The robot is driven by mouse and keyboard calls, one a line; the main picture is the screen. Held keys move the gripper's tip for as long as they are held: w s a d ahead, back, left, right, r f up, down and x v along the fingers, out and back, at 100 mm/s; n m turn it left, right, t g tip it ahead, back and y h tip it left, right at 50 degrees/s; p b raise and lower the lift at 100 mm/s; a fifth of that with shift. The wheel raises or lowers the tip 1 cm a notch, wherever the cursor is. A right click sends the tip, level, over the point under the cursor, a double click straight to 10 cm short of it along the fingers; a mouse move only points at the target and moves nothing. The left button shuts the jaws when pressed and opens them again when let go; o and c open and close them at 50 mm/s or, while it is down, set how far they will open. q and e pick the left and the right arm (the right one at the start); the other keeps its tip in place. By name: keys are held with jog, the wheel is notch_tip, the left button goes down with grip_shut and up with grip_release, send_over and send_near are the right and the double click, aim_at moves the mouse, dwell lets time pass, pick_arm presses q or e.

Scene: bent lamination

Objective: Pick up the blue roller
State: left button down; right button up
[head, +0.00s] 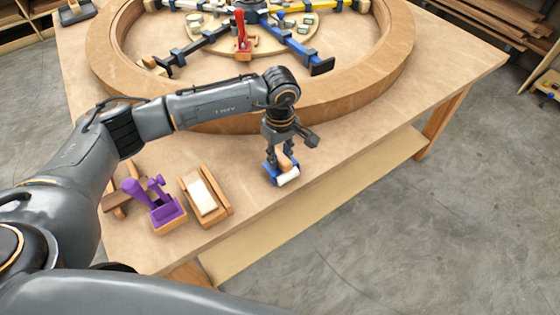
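The blue roller (288,178) stands near the front edge of the wooden table, in the middle of the head view. It has a blue frame, a pale roller and a wooden handle. My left gripper (284,158) points down directly over it, with its fingers at the handle. The fingers overlap the handle in the picture, so I cannot tell whether they are closed on it. The roller appears to be at table height. My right gripper is not in view.
A purple tool (158,205) and a wooden block with a pale pad (206,196) lie to the left on the table (330,150). A large wooden ring (350,95) with blue, black and yellow clamps and a red tool (242,38) fills the back. The table front right is clear.

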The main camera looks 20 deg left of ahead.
aim_at(275, 174)
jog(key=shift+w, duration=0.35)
pick_arm(q)
jog(key=shift+r, duration=0.25)
jog(key=shift+w+r+b, duration=0.1)
jog(key=shift+r+b, duration=0.2)
jog(key=shift+r, duration=0.65)
jog(key=s+r+b, duration=0.3)
jog(key=s+r, duration=0.7)
jog(key=s, duration=0.4)
jog(key=shift+s+a+r+b, duration=0.15)
jog(key=shift+a+r+b, duration=0.15)
jog(key=shift+b, duration=0.1)
jog(key=c, duration=1.6)
grip_release()
jog(key=shift+c, duration=0.2)
jog(key=c, duration=0.4)
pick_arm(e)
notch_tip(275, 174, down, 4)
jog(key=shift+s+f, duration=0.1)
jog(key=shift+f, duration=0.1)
